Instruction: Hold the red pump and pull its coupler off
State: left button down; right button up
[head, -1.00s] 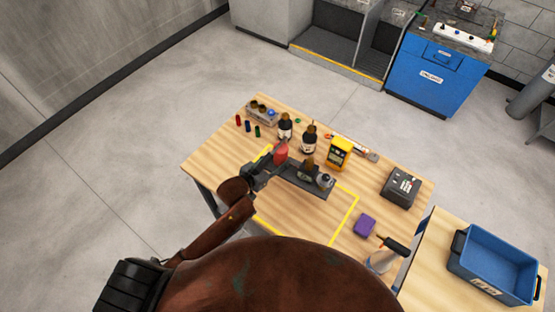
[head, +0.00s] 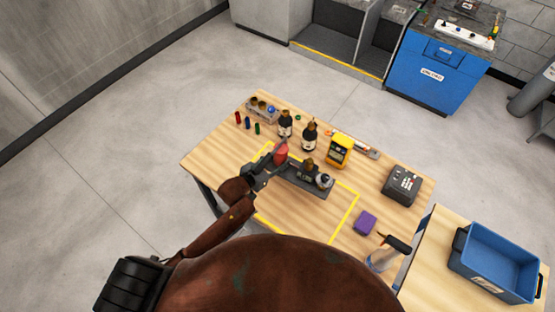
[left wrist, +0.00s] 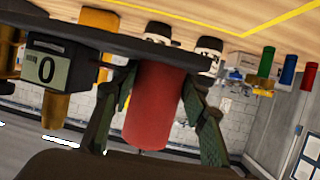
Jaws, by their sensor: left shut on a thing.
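The red pump (head: 281,154) sits at the left end of a dark base plate (head: 318,189) on the wooden table. In the left wrist view the red body of the pump (left wrist: 160,105) stands between the two fingers of my left gripper (left wrist: 155,125), which is shut on it. In the head view my left gripper (head: 264,172) reaches the pump from the lower left. I cannot tell which part is the coupler. My right gripper is not in view.
Two dark bottles (head: 310,138) and a yellow device (head: 339,151) stand behind the plate. A dark box (head: 401,185), purple block (head: 365,223) and spray bottle (head: 384,257) are to the right. A blue bin (head: 496,262) is on the side table. Yellow tape outlines fairly clear tabletop.

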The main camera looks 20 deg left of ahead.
pick_arm(q)
jog(key=shift+w+d+f+b, duration=0.1)
jog(key=shift+f+b, duration=2.05)
jog(key=shift+f, duration=2.2)
dwell(0.5)
jog(key=shift+s+f, duration=0.2)
jog(key=shift+f, duration=0.25)
jog(key=shift+r, duration=0.1)
dwell(0.6)
